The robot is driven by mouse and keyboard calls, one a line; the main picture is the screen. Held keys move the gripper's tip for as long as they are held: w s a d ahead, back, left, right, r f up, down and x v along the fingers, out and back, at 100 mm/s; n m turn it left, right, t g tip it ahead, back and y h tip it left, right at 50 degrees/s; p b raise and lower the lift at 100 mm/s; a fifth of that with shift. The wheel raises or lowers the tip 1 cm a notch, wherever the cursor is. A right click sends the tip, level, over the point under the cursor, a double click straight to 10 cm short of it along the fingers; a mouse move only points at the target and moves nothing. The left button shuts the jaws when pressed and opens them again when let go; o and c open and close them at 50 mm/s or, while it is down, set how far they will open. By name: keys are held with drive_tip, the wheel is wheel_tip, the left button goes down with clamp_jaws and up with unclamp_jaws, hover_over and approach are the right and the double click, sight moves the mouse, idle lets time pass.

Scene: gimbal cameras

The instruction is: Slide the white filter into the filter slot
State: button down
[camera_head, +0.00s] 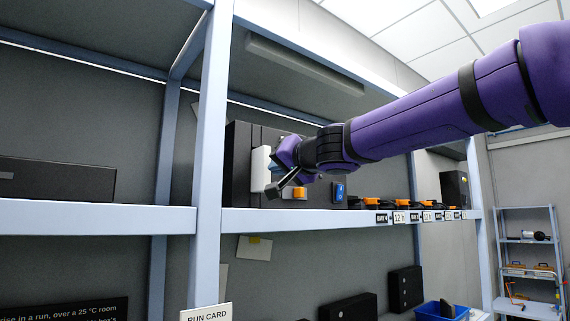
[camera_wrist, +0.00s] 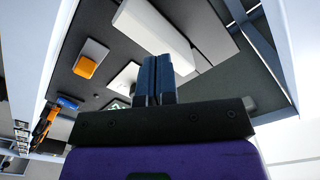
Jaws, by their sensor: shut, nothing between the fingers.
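The white filter (camera_head: 261,168) is a pale upright slab at the front of a dark box on the shelf. It also shows in the wrist view as a long white bar (camera_wrist: 150,24), lying against the dark front or part-way into it; I cannot tell which. My gripper (camera_head: 277,170) is at the filter's right side in the head view. Its blue fingers (camera_wrist: 154,62) are shut together with nothing between them. Their tips overlap the bar's near edge in the wrist view, and contact is unclear. The slot opening is not clearly visible.
The dark box (camera_head: 238,165) stands behind a pale shelf edge (camera_head: 290,222) and a left upright (camera_head: 211,120). An orange part (camera_head: 299,193) and a blue part (camera_head: 339,191) are on its front. Several orange-topped items line the shelf to the right.

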drive_tip(key=shift+x, duration=0.9)
drive_tip(key=shift+w+a, duration=0.15)
drive_tip(key=shift+w, duration=0.1)
drive_tip(key=shift+s, duration=0.1)
drive_tip(key=v, duration=1.3)
drive_tip(key=shift+s+d, duration=0.2)
drive_tip(key=shift+d, duration=0.05)
drive_tip(key=s+d+f+g+h, duration=0.3)
drive_tip(key=s+d+f, duration=0.4)
drive_tip(key=f, duration=0.4)
drive_tip(key=s+d+f+g+h, duration=0.3)
drive_tip(key=s+d+f, duration=0.4)
drive_tip(key=f, duration=0.4)
drive_tip(key=s+d+f+g+h, duration=0.3)
drive_tip(key=s+d+f, duration=0.4)
drive_tip(key=f, duration=0.5)
drive_tip(key=shift+s+d+g+h, duration=0.4)
drive_tip(key=shift+s+h, duration=0.1)
drive_tip(key=shift+s, duration=0.75)
